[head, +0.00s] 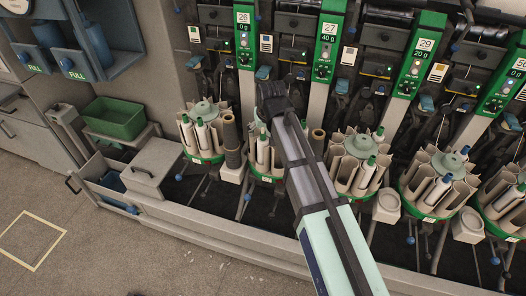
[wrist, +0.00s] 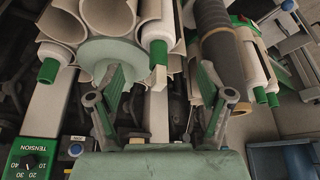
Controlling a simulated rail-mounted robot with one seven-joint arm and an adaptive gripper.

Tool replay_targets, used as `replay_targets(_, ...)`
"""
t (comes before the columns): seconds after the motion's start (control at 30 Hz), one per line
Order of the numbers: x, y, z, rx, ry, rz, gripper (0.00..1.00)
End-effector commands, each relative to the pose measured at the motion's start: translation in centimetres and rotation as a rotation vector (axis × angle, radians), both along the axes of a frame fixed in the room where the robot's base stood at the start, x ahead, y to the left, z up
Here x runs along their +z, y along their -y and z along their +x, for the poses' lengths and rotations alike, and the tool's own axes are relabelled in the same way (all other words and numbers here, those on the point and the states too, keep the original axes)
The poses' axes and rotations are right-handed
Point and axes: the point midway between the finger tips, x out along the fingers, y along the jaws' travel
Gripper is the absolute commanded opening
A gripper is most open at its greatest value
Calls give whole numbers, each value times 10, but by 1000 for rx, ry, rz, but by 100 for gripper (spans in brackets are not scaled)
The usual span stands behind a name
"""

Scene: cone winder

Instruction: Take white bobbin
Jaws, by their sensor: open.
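White bobbins with green tips stand in round green-based magazines along the machine. In the head view, one white bobbin (head: 202,135) stands in the left magazine (head: 205,157) and another (head: 262,149) in the magazine partly hidden behind my arm. In the wrist view, a white bobbin (wrist: 158,25) with a green tip lies just beyond and between my fingers. Another white bobbin (wrist: 58,52) is at the left, and more (wrist: 256,65) are at the right. My gripper (wrist: 161,80) is open, with nothing between its fingers. In the head view my dark wrist hides the fingers.
A brown-dark wrapped tube (head: 231,140) stands between two magazines and also shows in the wrist view (wrist: 222,55). Green numbered panels (head: 325,45) and winding units line the back. A green bin (head: 115,117) and grey drawers are at left. The floor (head: 120,245) is clear at lower left.

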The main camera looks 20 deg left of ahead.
Motion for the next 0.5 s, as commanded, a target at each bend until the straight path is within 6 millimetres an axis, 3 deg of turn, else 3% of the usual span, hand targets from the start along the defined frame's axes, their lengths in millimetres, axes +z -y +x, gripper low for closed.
replay_targets(0.5, -45, -8, 16, 0, -1, -1, 79)
